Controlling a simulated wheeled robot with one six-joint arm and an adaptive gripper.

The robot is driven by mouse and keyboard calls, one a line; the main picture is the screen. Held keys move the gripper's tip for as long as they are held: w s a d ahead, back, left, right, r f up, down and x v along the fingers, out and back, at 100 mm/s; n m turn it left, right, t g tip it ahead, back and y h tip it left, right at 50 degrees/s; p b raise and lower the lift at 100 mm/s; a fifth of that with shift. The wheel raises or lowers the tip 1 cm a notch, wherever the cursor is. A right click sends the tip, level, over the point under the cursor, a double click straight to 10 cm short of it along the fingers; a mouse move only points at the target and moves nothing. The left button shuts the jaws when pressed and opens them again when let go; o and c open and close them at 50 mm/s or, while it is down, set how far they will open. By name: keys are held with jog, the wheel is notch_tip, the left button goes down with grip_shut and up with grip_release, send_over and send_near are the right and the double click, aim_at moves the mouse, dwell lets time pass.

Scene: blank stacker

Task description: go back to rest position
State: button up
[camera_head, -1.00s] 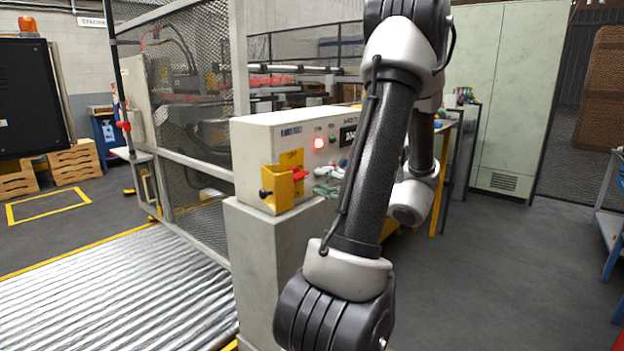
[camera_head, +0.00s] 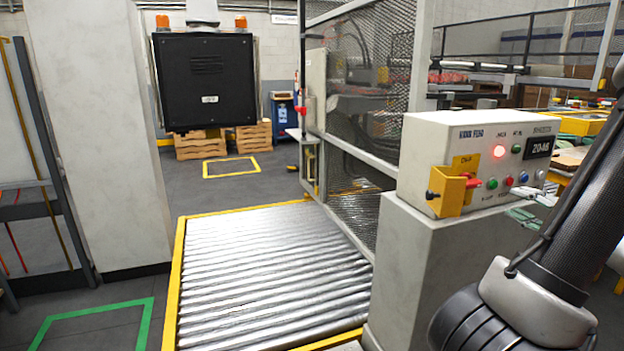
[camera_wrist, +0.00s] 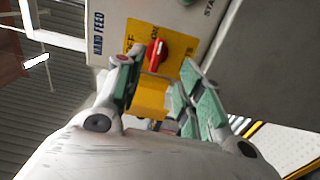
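My gripper (camera_wrist: 160,82) shows in the wrist view with its two green-padded fingers spread apart and nothing between the pads. A red rotary knob (camera_wrist: 156,53) on a yellow plate (camera_wrist: 177,42) lies just beyond the fingertips, on the panel marked "HAND FEED". I cannot tell the exact gap to it. A yellow guard block (camera_wrist: 151,97) shows between and behind the fingers. The control box (camera_head: 425,150) there has a lit red lamp (camera_head: 499,151).
The control box stands on a grey pedestal (camera_head: 425,265). A roller conveyor (camera_head: 265,270) with yellow edges lies to its left, beside a mesh fence (camera_head: 385,60). A pale column (camera_head: 100,130) stands at the left. Grey floor (camera_head: 185,165) is open beyond the conveyor.

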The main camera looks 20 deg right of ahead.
jog(key=s+a+f+n+g+y, duration=0.25)
jog(key=a+n+g, duration=0.2)
jog(key=n, duration=0.55)
jog(key=s+a+f+n+g+y, duration=0.1)
jog(key=s+a+f+n+g, duration=0.3)
jog(key=n, duration=0.5)
jog(key=s+a+f+n+g+y, duration=0.2)
jog(key=s+a+n+g, duration=0.15)
jog(key=a+n, duration=0.45)
jog(key=w+a+r+n+h, duration=0.3)
jog(key=r+n, duration=0.3)
jog(key=n, duration=0.7)
jog(key=w+a+r+n+g+h, duration=0.1)
jog(key=w+a+r+n+h, duration=0.2)
jog(key=n, duration=1)
jog(key=a+r, duration=0.3)
jog(key=shift+g+h, duration=0.3)
jog(key=shift+h, duration=0.05)
